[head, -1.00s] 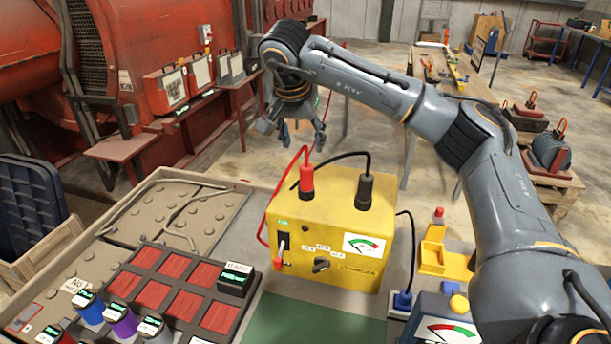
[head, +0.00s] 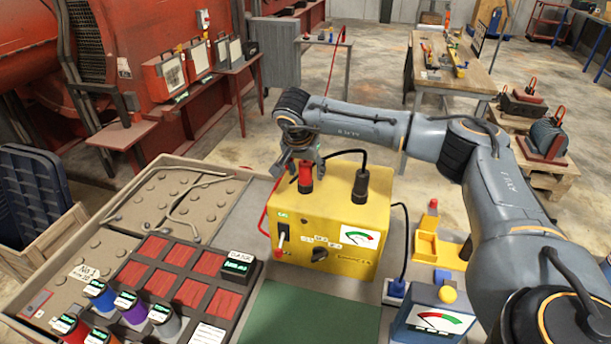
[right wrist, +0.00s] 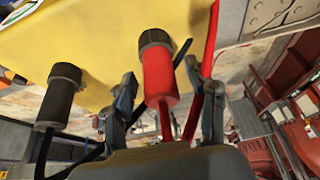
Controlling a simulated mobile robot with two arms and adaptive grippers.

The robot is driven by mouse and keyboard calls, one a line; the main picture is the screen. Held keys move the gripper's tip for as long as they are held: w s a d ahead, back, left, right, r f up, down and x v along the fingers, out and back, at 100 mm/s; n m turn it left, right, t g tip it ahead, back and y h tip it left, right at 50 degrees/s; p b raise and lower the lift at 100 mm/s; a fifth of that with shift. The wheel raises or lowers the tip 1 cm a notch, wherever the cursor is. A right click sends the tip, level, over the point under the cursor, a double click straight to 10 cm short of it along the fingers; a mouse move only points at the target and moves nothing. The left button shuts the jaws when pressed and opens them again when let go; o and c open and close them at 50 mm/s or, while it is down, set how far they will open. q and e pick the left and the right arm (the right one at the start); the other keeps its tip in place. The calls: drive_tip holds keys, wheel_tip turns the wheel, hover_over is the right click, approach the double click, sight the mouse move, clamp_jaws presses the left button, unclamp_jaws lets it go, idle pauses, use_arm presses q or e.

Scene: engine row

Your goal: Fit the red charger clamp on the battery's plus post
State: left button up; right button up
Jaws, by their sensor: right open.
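The red charger clamp (head: 305,184), which shows as a red cylinder with a dark collar, stands on the yellow charger box (head: 345,263). My right gripper (head: 305,172) is over it from above. In the right wrist view the red clamp (right wrist: 158,75) lies between the two spread fingers of my right gripper (right wrist: 160,88), with gaps at its sides. A black clamp (head: 360,184) stands on the same box to the right. I cannot pick out the battery's plus post for sure. My left gripper is not in view.
A tan tray (head: 245,190) with capped brown blocks lies left. A dark rack (head: 212,318) with red pads and several coloured cylinders stands in front of it. A green mat (head: 310,315) is bare. A blue meter box (head: 440,322) and a yellow holder (head: 430,245) stand right.

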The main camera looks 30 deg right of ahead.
drive_tip(key=shift+r, duration=0.1)
clamp_jaws()
